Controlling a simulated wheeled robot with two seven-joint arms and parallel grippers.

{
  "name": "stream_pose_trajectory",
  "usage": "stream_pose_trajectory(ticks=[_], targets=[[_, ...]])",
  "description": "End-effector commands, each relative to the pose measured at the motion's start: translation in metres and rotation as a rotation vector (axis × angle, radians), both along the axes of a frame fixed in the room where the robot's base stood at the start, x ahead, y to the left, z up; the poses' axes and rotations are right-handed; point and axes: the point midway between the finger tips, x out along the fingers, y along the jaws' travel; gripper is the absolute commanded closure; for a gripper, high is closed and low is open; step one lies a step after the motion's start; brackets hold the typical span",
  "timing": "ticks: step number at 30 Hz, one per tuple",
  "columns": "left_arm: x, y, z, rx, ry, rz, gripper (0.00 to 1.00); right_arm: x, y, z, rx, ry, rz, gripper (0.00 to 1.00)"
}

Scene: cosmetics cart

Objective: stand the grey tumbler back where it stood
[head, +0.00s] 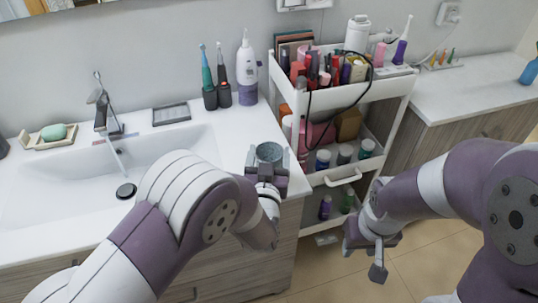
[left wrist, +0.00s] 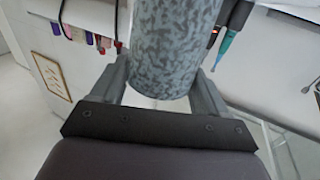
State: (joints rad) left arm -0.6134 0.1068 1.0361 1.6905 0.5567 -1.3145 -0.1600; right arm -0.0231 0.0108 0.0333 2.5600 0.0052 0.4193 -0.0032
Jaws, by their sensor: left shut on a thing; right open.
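The grey speckled tumbler (head: 269,153) is at the right end of the white sink counter in the head view. My left gripper (head: 267,172) is shut on it, with a finger on either side. In the left wrist view the tumbler (left wrist: 173,45) fills the upper middle between the two fingers (left wrist: 160,92). Its base and any contact with the counter are hidden by my gripper, so I cannot tell whether it touches the surface. My right gripper (head: 374,258) is open and empty, low in front of the cart.
The sink (head: 60,190) with its faucet (head: 101,105) lies left. Two electric toothbrushes (head: 216,85) and a white pump bottle (head: 247,70) stand behind the tumbler. The white cart (head: 385,88), full of cosmetics, stands close on the right. Bare counter (head: 225,130) lies behind the tumbler.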

Motion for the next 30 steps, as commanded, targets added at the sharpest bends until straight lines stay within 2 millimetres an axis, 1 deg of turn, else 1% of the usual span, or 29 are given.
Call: stream_pose_trajectory(ticks=[1,2,3,4,10,13,14,17,24,27,30], targets=[[0.0,0.0,-0.004,0.0,0.0,0.0,0.72,0.0,0.0,-0.004,0.0,0.0,0.0,0.57],[0.0,0.0,-0.002,0.0,0.0,0.0,0.19,0.0,0.0,-0.002,0.0,0.0,0.0,0.57],[0.0,0.0,-0.002,0.0,0.0,0.0,0.06,0.0,0.0,-0.002,0.0,0.0,0.0,0.57],[0.0,0.0,-0.002,0.0,0.0,0.0,0.0,0.0,0.0,-0.002,0.0,0.0,0.0,0.57],[0.0,0.0,-0.001,0.0,0.0,0.0,0.0,0.0,0.0,-0.001,0.0,0.0,0.0,0.57],[-0.001,0.0,0.006,0.0,0.0,0.0,0.0,0.0,0.0,0.005,0.0,0.0,0.0,0.57],[-0.005,0.0,0.002,0.0,0.001,-0.002,0.0,0.0,0.0,0.001,0.0,0.0,0.0,0.57],[-0.024,0.001,0.001,0.0,0.001,-0.003,0.0,0.0,0.0,-0.002,0.0,0.0,0.0,0.57],[-0.085,0.005,0.0,0.0,0.001,-0.007,0.0,0.0,0.0,-0.007,0.0,0.0,0.0,0.57],[-0.105,0.006,0.001,0.0,0.0,-0.006,0.0,0.0,0.0,-0.008,0.0,0.0,0.0,0.57],[-0.116,0.008,0.001,0.0,0.001,-0.002,0.0,0.0,0.0,-0.008,0.0,0.0,0.0,0.57]])
